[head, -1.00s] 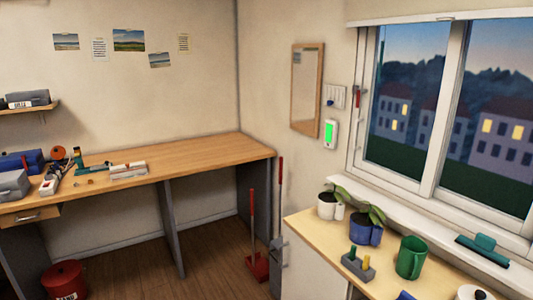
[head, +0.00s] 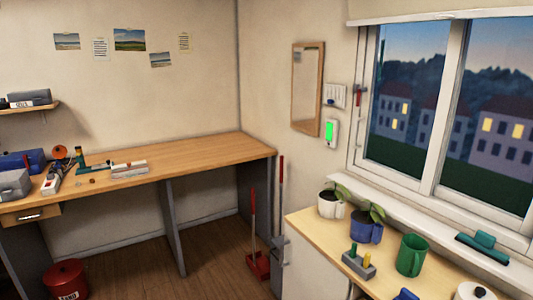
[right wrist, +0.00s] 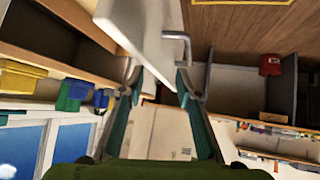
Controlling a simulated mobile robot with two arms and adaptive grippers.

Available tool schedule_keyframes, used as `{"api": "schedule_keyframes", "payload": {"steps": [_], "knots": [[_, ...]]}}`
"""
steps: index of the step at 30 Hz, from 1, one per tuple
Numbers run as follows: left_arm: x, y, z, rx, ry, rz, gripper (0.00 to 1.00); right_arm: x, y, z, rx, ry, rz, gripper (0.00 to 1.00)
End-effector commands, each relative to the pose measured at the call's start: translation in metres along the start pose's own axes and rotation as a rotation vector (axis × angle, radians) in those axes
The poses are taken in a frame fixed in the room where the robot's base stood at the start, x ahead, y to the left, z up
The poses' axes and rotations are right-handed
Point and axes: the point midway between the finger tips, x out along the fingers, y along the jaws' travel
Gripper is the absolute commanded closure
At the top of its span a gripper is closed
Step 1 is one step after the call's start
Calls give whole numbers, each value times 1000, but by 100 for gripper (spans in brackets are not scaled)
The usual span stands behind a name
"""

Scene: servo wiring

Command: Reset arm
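Neither of my grippers shows in the head view. In the right wrist view, my right gripper (right wrist: 158,80) reaches up from the bottom edge, its two fingers with teal pads apart. I see nothing held between the fingertips. Past them is a white panel (right wrist: 140,30) with a metal handle, and I cannot tell how far away it is. A dark green shape at the bottom edge is too close to make out. My left gripper is in neither view.
A wooden workbench (head: 190,155) with tools stands along the back wall. A counter (head: 300,222) under the window holds potted plants, a green mug (head: 411,256) and a grey block (head: 359,265). A red bucket (head: 67,280) and a red dustpan (head: 258,266) are on the floor.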

Motion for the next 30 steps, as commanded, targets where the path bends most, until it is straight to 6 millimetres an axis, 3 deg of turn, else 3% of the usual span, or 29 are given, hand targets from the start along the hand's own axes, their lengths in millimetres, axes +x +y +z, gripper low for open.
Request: {"api": "schedule_keyframes", "payload": {"steps": [8, 21, 30], "knots": [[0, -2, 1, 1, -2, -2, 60, -42, -29, 22, 63, -267, 52, 68], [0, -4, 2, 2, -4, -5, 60, -112, -74, 50, 94, -559, -49, 68], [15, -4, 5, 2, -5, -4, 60, -46, -84, 109, 85, -595, -55, 68]]}}
